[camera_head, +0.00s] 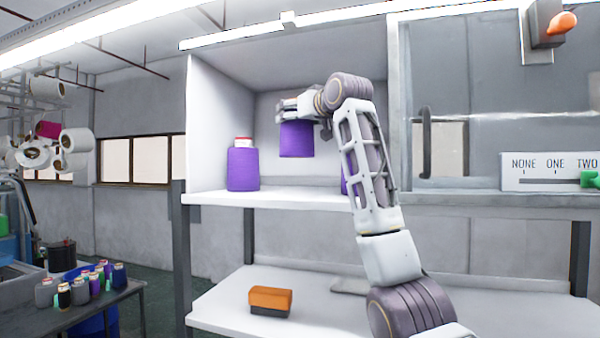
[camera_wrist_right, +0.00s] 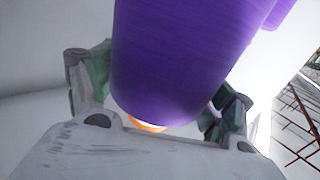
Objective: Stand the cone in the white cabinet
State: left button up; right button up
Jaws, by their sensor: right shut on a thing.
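The white cabinet (camera_head: 222,201) is an open-fronted compartment with a pale shelf. My right arm reaches into it, and my right gripper (camera_head: 298,110) is shut on a purple cone (camera_head: 296,142). The held cone hangs below the gripper, its lower end apart from the shelf. In the right wrist view the purple cone (camera_wrist_right: 190,50) fills the space between the fingers, with an orange ring (camera_wrist_right: 147,126) at its near end. Another purple cone (camera_head: 243,168) stands upright on the shelf at the left. A third purple cone (camera_head: 344,186) is mostly hidden behind my arm. My left gripper is out of view.
A sliding glass door with a dark handle (camera_head: 426,143) covers the right side. A sign with a slider (camera_head: 550,172) reads NONE, ONE, TWO. An orange and grey block (camera_head: 270,299) lies on the lower shelf. Several small cones stand on a table (camera_head: 110,297) at left.

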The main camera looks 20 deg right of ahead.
aim_at(297, 149)
jog(key=shift+f, duration=1.8)
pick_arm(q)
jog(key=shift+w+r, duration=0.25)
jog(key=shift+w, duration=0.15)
pick_arm(e)
jog(key=shift+f, duration=0.9)
jog(key=shift+f, duration=0.1)
jog(key=shift+f+p, duration=0.5)
jog(key=shift+f, duration=1.4)
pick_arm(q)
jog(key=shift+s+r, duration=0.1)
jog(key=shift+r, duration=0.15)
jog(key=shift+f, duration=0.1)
pick_arm(e)
jog(key=shift+f, duration=0.25)
jog(key=o, duration=1.3)
jog(key=shift+r, duration=0.15)
